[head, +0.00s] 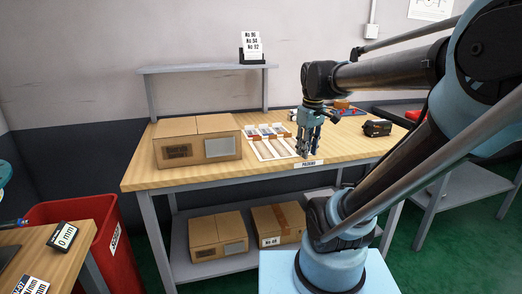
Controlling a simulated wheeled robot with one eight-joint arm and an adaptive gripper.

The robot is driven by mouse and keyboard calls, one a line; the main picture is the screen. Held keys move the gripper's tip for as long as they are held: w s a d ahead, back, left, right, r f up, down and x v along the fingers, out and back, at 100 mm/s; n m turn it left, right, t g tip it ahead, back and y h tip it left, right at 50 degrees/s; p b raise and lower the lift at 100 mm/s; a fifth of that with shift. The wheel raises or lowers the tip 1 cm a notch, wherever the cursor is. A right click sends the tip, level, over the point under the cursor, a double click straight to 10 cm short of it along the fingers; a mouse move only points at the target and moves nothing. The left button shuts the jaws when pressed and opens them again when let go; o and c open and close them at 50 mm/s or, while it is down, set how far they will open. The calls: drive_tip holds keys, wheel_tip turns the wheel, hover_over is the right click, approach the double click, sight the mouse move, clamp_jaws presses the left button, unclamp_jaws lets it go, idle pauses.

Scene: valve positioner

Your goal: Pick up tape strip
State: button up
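A white sheet (260,157) lies on the packing table, right of the closed box. Several narrow tan strips (275,146) lie on it, with small brown-orange parts at their far ends. They are too small to tell exactly which parts are tape. My gripper (306,153) points down at the right edge of the sheet, above or close to the tabletop. Its fingers seem somewhat apart, but the gap is not clear. I see nothing held. The gripper hides part of the table behind it.
A closed cardboard box (198,141) stands left of the sheet on the wooden table (150,178). A dark tape dispenser-like object (377,128) lies to the right. A raised shelf (205,68) spans the back. A red bin (112,240) stands at lower left.

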drive_tip(key=w+a+r+n, duration=0.7)
drive_tip(key=w+a+r, duration=0.15)
drive_tip(key=w, duration=0.35)
wheel_tip(320, 180, up, 4)
drive_tip(key=n+g, duration=0.1)
drive_tip(key=n, duration=0.6)
hover_over(255, 142)
drive_tip(key=w, duration=0.1)
wheel_tip(255, 142, down, 11)
drive_tip(key=shift+w+d+r, duration=0.1)
drive_tip(key=shift+w, duration=0.05)
drive_tip(key=shift+s+f, duration=0.2)
drive_tip(key=shift+f, duration=2.65)
clamp_jaws()
